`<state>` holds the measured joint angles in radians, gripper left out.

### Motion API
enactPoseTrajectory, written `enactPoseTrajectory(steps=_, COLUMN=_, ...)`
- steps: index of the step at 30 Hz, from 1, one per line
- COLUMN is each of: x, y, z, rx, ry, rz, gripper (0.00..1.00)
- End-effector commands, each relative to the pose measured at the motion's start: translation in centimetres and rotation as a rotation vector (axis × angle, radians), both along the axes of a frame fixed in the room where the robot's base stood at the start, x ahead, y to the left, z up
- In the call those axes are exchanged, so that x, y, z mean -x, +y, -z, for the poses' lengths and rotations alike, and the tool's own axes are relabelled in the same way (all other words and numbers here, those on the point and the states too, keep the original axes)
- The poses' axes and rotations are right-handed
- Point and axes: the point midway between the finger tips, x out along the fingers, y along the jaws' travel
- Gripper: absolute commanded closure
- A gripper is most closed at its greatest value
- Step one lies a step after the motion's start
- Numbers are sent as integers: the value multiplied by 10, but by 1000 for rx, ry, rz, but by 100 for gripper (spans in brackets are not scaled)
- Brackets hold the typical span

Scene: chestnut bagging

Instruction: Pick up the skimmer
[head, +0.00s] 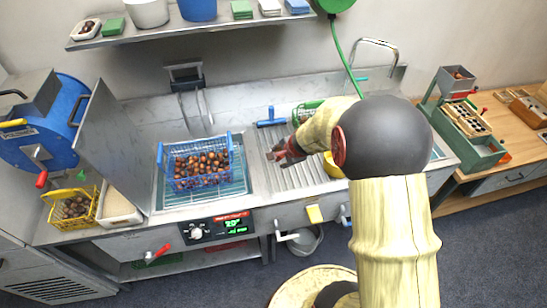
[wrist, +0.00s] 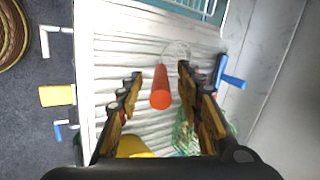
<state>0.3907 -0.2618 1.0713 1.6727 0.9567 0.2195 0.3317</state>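The skimmer has an orange-red handle (wrist: 161,88) and a round wire head (wrist: 177,50). In the wrist view it lies on the ribbed metal drainboard (wrist: 125,55), with its handle between the two finger lines. My gripper (wrist: 159,74) is open, a finger on each side of the handle, with visible gaps. Whether the fingers are level with the handle or above it I cannot tell. In the head view my gripper (head: 285,150) is over the drainboard (head: 310,178), and the skimmer is mostly hidden there by the gripper and arm.
A blue squeegee (head: 271,122) lies behind my gripper, close to the right finger in the wrist view (wrist: 232,80). A green basket (head: 303,108) is near the wrist. Left of the drainboard, a blue wire basket (head: 163,160) of chestnuts sits over the basin. A shelf (head: 180,28) hangs above.

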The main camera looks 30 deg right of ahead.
Motion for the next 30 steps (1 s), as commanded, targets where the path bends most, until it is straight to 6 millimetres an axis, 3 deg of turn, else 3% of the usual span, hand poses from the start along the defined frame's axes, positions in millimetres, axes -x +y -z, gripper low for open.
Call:
enactPoseTrajectory(steps=4, x=-9, y=-1, z=15, rx=0, ry=0, rz=0, gripper=64)
enactPoseTrajectory(steps=13, x=-11, y=-1, z=17, rx=0, ry=-1, rz=0, gripper=64)
enactPoseTrajectory(steps=30, x=-11, y=-1, z=17, rx=0, ry=-1, rz=0, gripper=96)
